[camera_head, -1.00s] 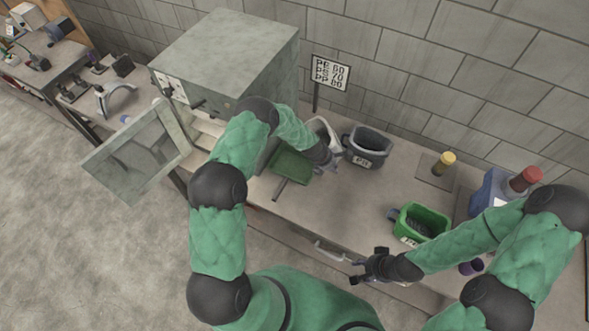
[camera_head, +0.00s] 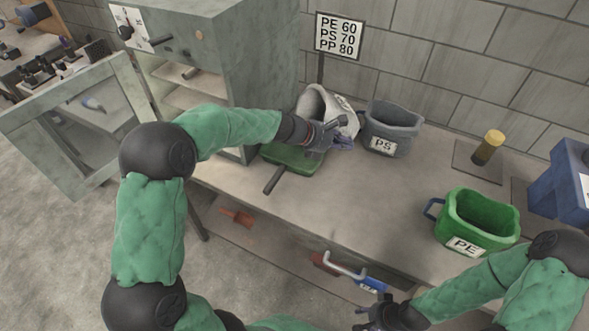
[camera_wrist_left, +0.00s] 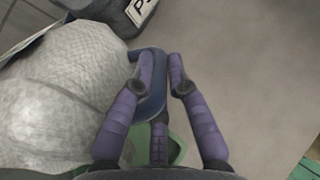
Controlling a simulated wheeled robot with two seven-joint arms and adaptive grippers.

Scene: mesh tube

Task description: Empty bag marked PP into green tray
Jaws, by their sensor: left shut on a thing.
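A white bag (camera_head: 315,102) stands at the back of the table beside the oven; its label is too turned to read. The wrist view shows its pale side (camera_wrist_left: 62,95) and blue handle (camera_wrist_left: 152,108). My left gripper (camera_head: 340,140) is at the bag's front right, shut on that handle; its purple fingers (camera_wrist_left: 160,72) are on either side of it. The green tray (camera_head: 300,163) lies just in front of the bag, partly hidden by my left arm. My right gripper (camera_head: 375,312) is low at the table's front edge, away from the bags; its fingers are unclear.
A grey bag marked PS (camera_head: 392,128) stands close right of the white bag. A green bag marked PE (camera_head: 478,220) is at right. The oven (camera_head: 262,60) has its door (camera_head: 75,125) open at left. A sign (camera_head: 339,36) lists PP 80. The table's middle is clear.

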